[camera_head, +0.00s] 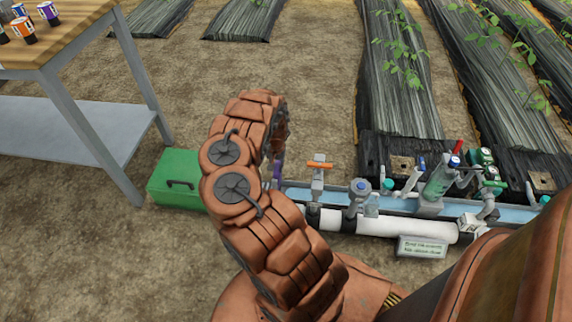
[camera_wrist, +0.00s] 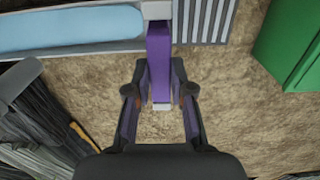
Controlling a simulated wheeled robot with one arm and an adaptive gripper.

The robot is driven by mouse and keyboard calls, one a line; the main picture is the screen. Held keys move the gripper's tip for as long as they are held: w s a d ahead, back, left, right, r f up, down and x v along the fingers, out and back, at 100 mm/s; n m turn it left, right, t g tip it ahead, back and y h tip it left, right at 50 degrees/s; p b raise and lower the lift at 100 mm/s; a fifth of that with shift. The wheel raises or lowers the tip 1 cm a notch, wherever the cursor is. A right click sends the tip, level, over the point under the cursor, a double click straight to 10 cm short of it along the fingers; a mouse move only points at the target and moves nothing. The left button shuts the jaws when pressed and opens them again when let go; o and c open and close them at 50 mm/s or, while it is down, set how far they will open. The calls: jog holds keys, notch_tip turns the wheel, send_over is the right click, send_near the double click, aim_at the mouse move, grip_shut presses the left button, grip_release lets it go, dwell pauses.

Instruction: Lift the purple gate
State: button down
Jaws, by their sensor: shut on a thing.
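The purple gate (camera_wrist: 159,55) is a narrow upright bar in the middle of the wrist view, at the end of the skid's pale frame. My gripper (camera_wrist: 159,82) has one finger on each side of the gate's near part and is shut on it. In the head view a sliver of purple (camera_head: 277,169) shows beside my arm, and my arm hides the rest of the gate and the gripper.
A green box (camera_head: 180,178) stands left of my arm. Right of it run a white pipe (camera_head: 385,226), an orange-handled valve (camera_head: 319,166) and other fittings on a blue channel. A wooden-topped table (camera_head: 60,45) with several small cans is at the upper left. Bare soil lies between.

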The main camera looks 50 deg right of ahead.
jog(key=shift+r, duration=0.1)
jog(key=c, duration=1)
grip_release()
notch_tip(320, 180, up, 12)
dwell(0.4)
dwell(0.5)
